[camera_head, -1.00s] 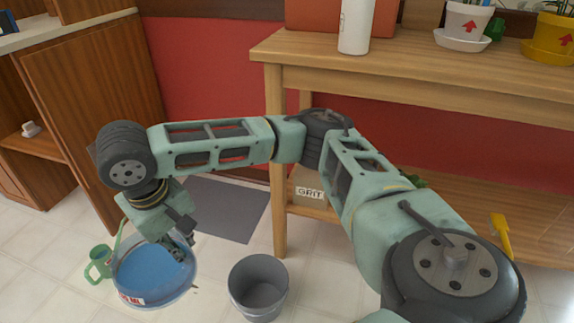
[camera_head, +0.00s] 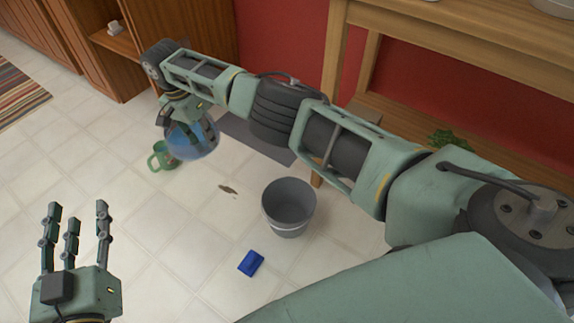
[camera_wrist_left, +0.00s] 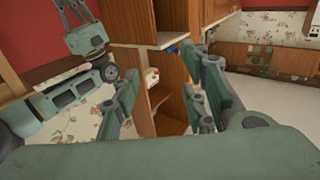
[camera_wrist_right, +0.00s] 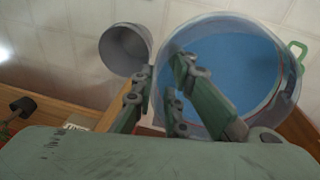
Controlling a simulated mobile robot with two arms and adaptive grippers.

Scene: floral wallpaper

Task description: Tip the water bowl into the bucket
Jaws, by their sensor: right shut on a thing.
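The clear water bowl (camera_head: 205,142) with blue water shows at the left of the head view, beside the green can. My right gripper (camera_head: 186,112) is above it at its rim. In the right wrist view its fingers (camera_wrist_right: 160,78) are shut on the bowl's near wall (camera_wrist_right: 287,100); the water (camera_wrist_right: 235,60) lies inside. I cannot tell whether the bowl is clear of the floor. The grey bucket (camera_head: 288,205) stands upright on the floor to the right of the bowl; it also shows in the right wrist view (camera_wrist_right: 125,50). My left gripper (camera_head: 77,208) is open and empty, fingers up.
A green watering can (camera_head: 160,157) stands against the bowl's left side in the picture. A blue sponge-like block (camera_head: 251,263) lies in front of the bucket. A dark mat (camera_head: 240,130) and wooden table leg (camera_head: 335,90) are behind. Tiled floor between bowl and bucket is mostly bare.

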